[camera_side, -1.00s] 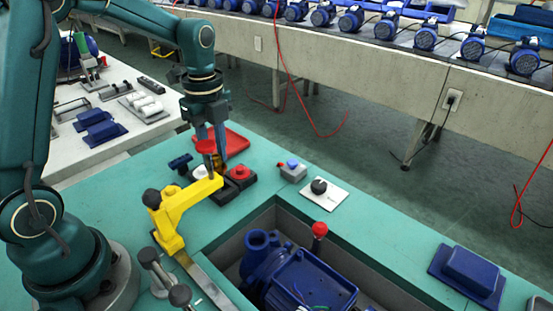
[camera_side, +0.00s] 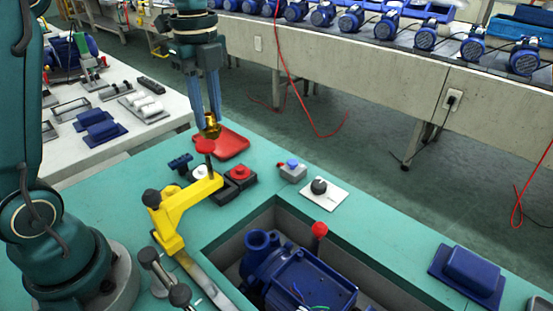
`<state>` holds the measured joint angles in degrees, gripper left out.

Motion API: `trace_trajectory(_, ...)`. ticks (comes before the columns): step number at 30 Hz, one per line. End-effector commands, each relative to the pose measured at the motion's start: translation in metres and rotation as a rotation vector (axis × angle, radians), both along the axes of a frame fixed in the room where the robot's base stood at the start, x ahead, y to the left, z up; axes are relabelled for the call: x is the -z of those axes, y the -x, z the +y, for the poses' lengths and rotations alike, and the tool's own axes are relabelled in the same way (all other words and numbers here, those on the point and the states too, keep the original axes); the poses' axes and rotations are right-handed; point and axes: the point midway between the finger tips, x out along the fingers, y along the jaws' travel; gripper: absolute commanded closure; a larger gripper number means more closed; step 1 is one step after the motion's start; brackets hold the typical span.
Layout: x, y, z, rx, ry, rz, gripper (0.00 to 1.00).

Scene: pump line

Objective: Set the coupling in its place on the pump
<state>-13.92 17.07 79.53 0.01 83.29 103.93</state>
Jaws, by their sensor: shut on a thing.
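My gripper (camera_side: 210,113) points down with its blue fingers shut on a small brass-coloured piece, the coupling (camera_side: 211,128). It holds the coupling above the work surface, in front of the red tray in this view. The blue pump (camera_side: 312,282) sits in a recess of the green bench at the lower middle, with a round flanged opening (camera_side: 262,243) at its upper left. The coupling is well apart from the pump, up and to the left. The fingers hide part of the coupling.
A yellow clamp arm (camera_side: 180,210) with a red knob stands left of the recess. A red tray (camera_side: 232,143), red and white buttons (camera_side: 241,172) and a dial plate (camera_side: 322,196) lie behind. A red-topped lever (camera_side: 319,230) rises by the pump. A blue block (camera_side: 470,272) is at right.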

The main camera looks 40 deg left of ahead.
Motion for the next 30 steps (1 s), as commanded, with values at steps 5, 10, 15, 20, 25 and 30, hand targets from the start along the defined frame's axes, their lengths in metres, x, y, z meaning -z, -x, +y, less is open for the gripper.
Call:
trace_trajectory(5, -0.034, -0.001, 0.000, 0.000, -0.001, -0.004, 1.00)
trace_trajectory(10, -0.051, -0.001, 0.000, 0.000, 0.000, -0.003, 1.00)
trace_trajectory(15, -0.057, 0.001, -0.025, 0.077, 0.001, 0.003, 1.00)
trace_trajectory(20, -0.057, 0.006, -0.061, 0.190, 0.001, 0.002, 1.00)
trace_trajectory(25, -0.057, 0.017, -0.103, 0.325, 0.000, 0.001, 1.00)
trace_trajectory(30, -0.056, 0.033, -0.138, 0.445, 0.000, 0.002, 1.00)
